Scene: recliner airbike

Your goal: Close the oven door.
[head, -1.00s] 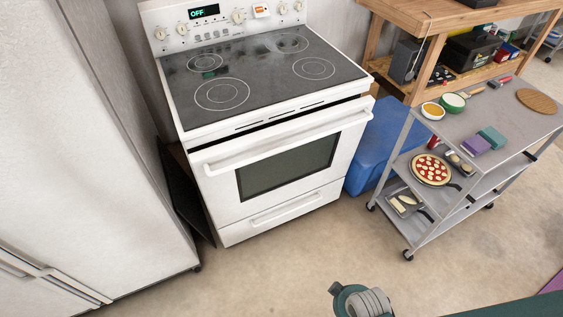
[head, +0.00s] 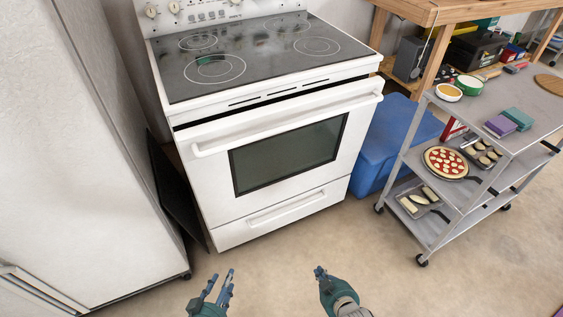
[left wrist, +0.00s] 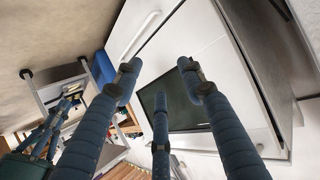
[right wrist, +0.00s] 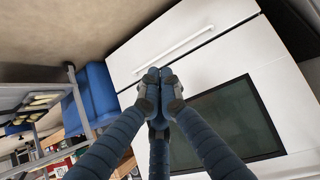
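The white oven (head: 265,130) stands in the middle of the head view. Its door (head: 290,150), with a dark window and a long white handle (head: 290,125), is slightly ajar: a dark gap shows along its top edge, below the cooktop. My left gripper (head: 222,279) is low in front of the oven, apart from the door, with its fingers spread and empty. My right gripper (head: 320,273) is to its right, also apart from the door, with its fingertips together and nothing between them. The wrist views show the left fingers (left wrist: 158,75) apart and the right fingers (right wrist: 160,80) together.
A white cabinet (head: 80,150) stands close on the left. A blue bin (head: 395,140) is right of the oven. A grey cart (head: 460,215) with a pizza (head: 445,162) and pans stands further right, by a wooden workbench (head: 430,12). The floor before the oven is clear.

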